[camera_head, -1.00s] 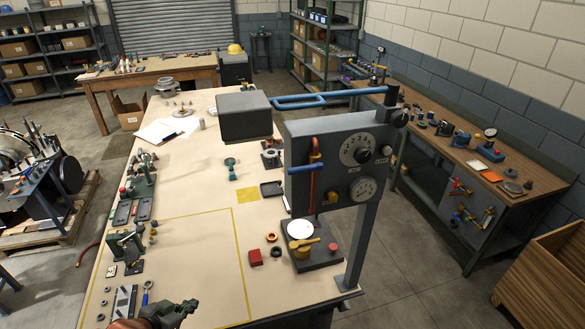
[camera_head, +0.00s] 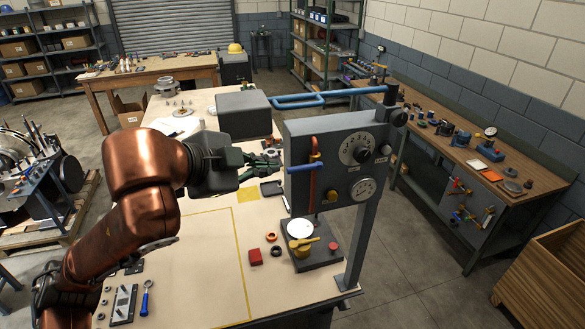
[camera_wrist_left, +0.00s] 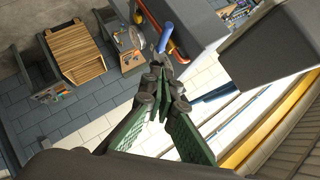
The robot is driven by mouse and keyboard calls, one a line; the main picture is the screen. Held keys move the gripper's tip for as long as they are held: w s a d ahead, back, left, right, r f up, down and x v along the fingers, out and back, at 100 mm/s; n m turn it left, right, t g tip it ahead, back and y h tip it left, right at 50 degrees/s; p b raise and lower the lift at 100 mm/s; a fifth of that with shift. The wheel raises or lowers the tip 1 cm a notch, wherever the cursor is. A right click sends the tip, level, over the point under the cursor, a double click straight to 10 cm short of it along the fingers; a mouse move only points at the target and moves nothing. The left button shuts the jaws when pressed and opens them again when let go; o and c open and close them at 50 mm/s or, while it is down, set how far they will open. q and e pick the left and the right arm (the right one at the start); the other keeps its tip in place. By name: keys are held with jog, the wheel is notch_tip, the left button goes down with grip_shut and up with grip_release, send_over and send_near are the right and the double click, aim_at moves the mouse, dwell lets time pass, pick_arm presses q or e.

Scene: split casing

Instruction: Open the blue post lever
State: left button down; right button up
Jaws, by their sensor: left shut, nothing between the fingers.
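The blue lever (camera_head: 305,166) sits across a red upright pipe (camera_head: 313,190) on the left part of the grey panel (camera_head: 340,150). In the head view it lies roughly level. My left gripper (camera_head: 276,160) is shut and empty, just left of the lever with its fingers pointing at it. In the left wrist view, the blue lever (camera_wrist_left: 167,37) shows just beyond the shut fingertips (camera_wrist_left: 158,68); I cannot tell whether they touch it. My right gripper is not in view.
A dark grey box (camera_head: 243,113) on a blue pipe (camera_head: 300,102) hangs close above my left gripper. The front of the table (camera_head: 205,265) is mostly clear.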

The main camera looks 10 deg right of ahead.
pick_arm(q)
jog(key=shift+s+d+r, duration=0.1)
jog(key=shift+s+r, duration=0.05)
jog(key=shift+r, duration=0.2)
jog(key=p, duration=0.4)
send_near(302, 168)
jog(key=d, duration=0.3)
jog(key=shift+w+d+f+p, duration=0.25)
jog(key=shift+w+f+p, duration=0.05)
jog(key=shift+w+f, duration=0.25)
jog(key=shift+w+d+f+p, duration=0.2)
jog(key=shift+w+f+p, duration=0.05)
jog(key=shift+w+f, duration=0.25)
jog(key=shift+w+a+f, duration=0.15)
jog(key=shift+w+f, duration=0.2)
jog(key=shift+w, duration=0.05)
jog(key=shift+f, duration=0.1)
